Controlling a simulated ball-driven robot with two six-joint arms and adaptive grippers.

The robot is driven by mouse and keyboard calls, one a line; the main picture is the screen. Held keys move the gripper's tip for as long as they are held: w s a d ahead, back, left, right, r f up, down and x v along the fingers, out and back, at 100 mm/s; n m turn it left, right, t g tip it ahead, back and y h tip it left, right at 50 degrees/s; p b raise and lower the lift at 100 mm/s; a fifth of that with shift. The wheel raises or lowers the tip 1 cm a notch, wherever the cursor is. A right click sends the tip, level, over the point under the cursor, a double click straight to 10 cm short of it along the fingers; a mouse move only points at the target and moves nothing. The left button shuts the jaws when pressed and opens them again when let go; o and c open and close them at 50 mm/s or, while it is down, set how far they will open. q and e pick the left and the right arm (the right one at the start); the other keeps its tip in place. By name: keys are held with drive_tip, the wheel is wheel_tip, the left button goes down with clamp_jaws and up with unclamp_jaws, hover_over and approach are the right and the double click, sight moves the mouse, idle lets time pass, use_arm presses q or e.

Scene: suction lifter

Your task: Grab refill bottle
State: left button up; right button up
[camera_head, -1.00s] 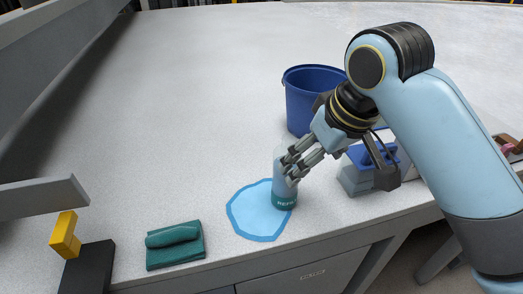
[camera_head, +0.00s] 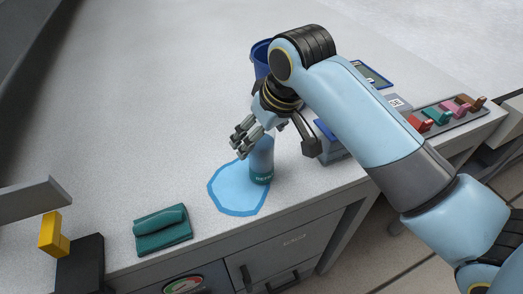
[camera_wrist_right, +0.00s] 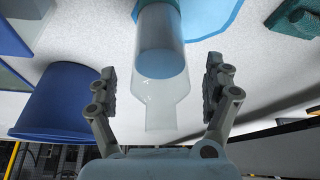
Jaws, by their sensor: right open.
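The refill bottle (camera_head: 262,163) stands upright on the right side of a light-blue mat (camera_head: 228,197) on the counter. It has a clear top, blue contents and a teal label band. My right gripper (camera_head: 243,139) is open, just up and left of the bottle's top in the head view. In the right wrist view the bottle's clear neck (camera_wrist_right: 163,105) shows between the two spread fingers of the gripper (camera_wrist_right: 163,88), with a gap on each side. The fingers do not touch it. My left gripper is not in view.
A blue bucket (camera_head: 260,55) stands behind my right arm; it also shows in the wrist view (camera_wrist_right: 65,103). A grey-blue box (camera_head: 335,147) is right of the bottle. A folded green cloth (camera_head: 162,230) lies front left. A tray with coloured handles (camera_head: 445,113) is far right.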

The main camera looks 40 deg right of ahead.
drive_tip(key=shift+w+f, duration=0.1)
drive_tip(key=shift+f, duration=0.05)
clamp_jaws()
idle(0.5)
drive_tip(key=shift+r, duration=0.2)
